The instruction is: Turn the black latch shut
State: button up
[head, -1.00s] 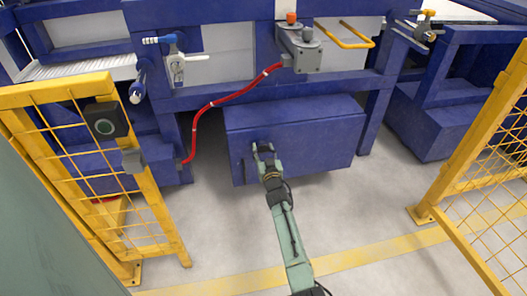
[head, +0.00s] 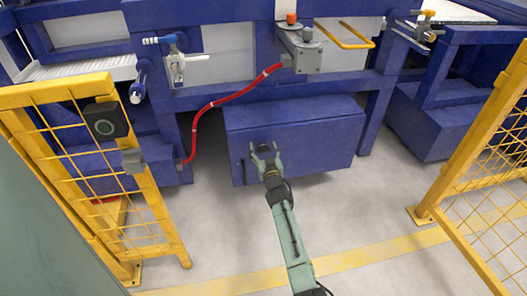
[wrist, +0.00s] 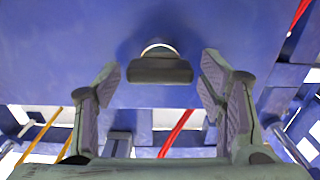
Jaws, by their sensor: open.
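The black latch (wrist: 160,69) is a short dark bar on a round, light-edged mount on the front of the blue box (head: 310,150). In the wrist view its bar lies level across the picture. My gripper (head: 265,153) is at the left part of the box's front in the head view. Its two fingers are spread wide in the wrist view (wrist: 160,85), one on each side of the latch, with a gap on both sides. It is empty. In the head view the latch is small and partly hidden between my fingers.
The grey floor (head: 350,215) before the box is clear.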

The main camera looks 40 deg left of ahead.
aim_at(263, 150)
notch_tip(263, 150, up, 9)
dwell(0.3)
dwell(0.4)
